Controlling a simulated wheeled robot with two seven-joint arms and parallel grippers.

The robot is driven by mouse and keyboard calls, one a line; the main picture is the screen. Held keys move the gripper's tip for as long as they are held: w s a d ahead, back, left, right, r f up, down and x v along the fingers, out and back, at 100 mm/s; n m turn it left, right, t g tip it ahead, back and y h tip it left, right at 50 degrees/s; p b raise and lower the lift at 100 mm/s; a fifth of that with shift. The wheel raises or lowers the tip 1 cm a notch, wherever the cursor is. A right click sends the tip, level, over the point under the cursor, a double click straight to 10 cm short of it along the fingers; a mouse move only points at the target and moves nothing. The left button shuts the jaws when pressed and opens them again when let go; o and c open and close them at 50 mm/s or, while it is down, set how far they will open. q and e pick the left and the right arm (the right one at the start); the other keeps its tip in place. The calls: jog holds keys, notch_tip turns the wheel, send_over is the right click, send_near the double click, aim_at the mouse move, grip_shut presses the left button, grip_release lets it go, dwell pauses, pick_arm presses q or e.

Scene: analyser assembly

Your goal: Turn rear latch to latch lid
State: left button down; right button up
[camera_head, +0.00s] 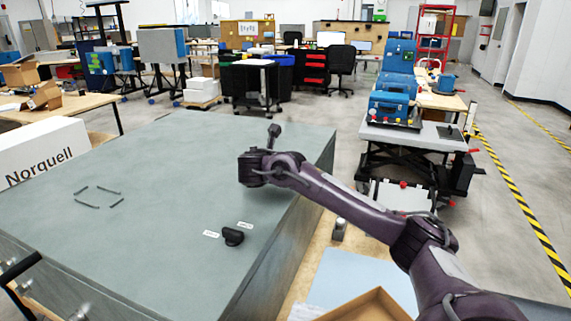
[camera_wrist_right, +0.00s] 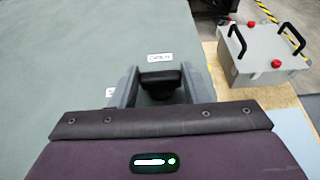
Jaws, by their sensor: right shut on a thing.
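The large grey-green lid (camera_head: 150,190) fills the left and middle of the head view and lies flat on its case. A front latch (camera_head: 232,236), a black knob, sits near the lid's right edge with two small white labels beside it. My right gripper (camera_head: 253,182) is over the lid further back, and the rear latch is hidden behind it in this view. In the right wrist view the black rear latch (camera_wrist_right: 160,80) sits between the two grey fingers of my right gripper (camera_wrist_right: 160,88), which is shut on it. My left gripper is out of view.
A white label (camera_wrist_right: 160,57) lies just beyond the rear latch, and another (camera_wrist_right: 110,92) is left of the fingers. A grey box with black handles and red knobs (camera_wrist_right: 255,60) stands beside the case. A cart (camera_head: 415,135) stands at the right.

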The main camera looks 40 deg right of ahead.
jog(key=o, duration=1)
jog(key=v, duration=0.7)
jog(key=shift+a+b, duration=0.1)
jog(key=shift+b, duration=0.3)
jog(key=shift+s+a+r, duration=0.15)
jog(key=shift+a+r, duration=0.05)
